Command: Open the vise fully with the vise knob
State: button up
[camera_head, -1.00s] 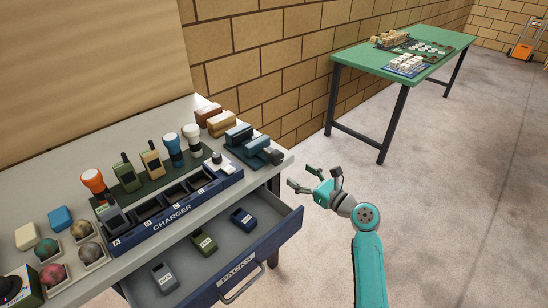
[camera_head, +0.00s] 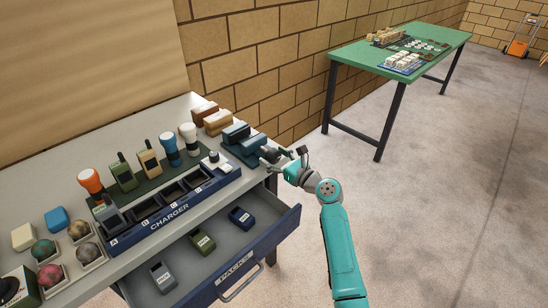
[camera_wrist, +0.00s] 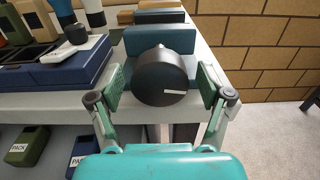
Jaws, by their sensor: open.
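The blue vise (camera_head: 243,142) stands at the right end of the workbench. In the wrist view its near jaw (camera_wrist: 161,41) shows behind the black vise knob (camera_wrist: 160,78), which faces me and bears a white line pointing right. My gripper (camera_head: 272,153) is at the bench's right end, at the knob. In the wrist view my gripper (camera_wrist: 158,88) is open, with one green finger pad on each side of the knob and small gaps between. In the head view the knob is mostly hidden by my fingers.
The charger (camera_head: 170,208) stands left of the vise, with torches and radios behind it. The drawer (camera_head: 245,262) below is pulled out and holds several packs. Wooden blocks (camera_head: 217,122) lie behind the vise. Open floor (camera_head: 420,230) lies to the right.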

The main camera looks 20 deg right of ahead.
jog(key=shift+c, duration=0.2)
jog(key=c, duration=1.1)
jog(key=shift+n, duration=0.4)
jog(key=n, duration=0.9)
jog(key=shift+d, duration=0.1)
jog(key=n, duration=0.5)
jog(key=shift+r+n, duration=0.1)
jog(key=shift+n, duration=2.4)
